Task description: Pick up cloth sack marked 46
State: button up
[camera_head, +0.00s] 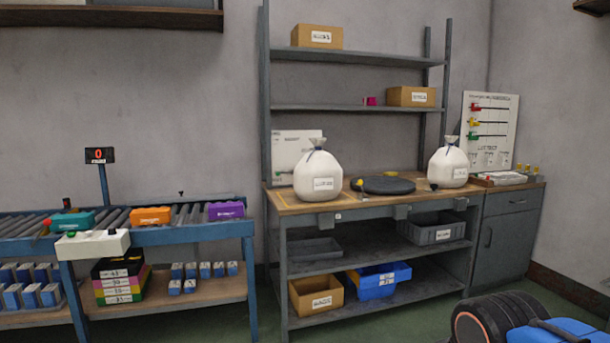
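Two white cloth sacks with tied necks stand upright on the wooden-topped workbench (350,204). The left sack (318,168) is near the bench's left end and bears a white label. The right sack (448,162) is smaller in the picture, farther along the bench, and also labelled. The print on both labels is too small to read, so I cannot tell which is marked 46. My gripper is not in view.
A dark round turntable (383,185) lies between the sacks. A grey cabinet (505,235) adjoins the bench at right. A black-and-blue object (495,315) fills the lower right corner. Green floor shows in front.

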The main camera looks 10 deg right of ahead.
aim_at(318, 177)
jog(key=i+j, duration=0.15)
jog(key=i, duration=0.4)
jog(key=i+j, duration=0.15)
jog(key=i, duration=0.4)
jog(key=i+j+u, duration=0.1)
jog(key=i, duration=0.5)
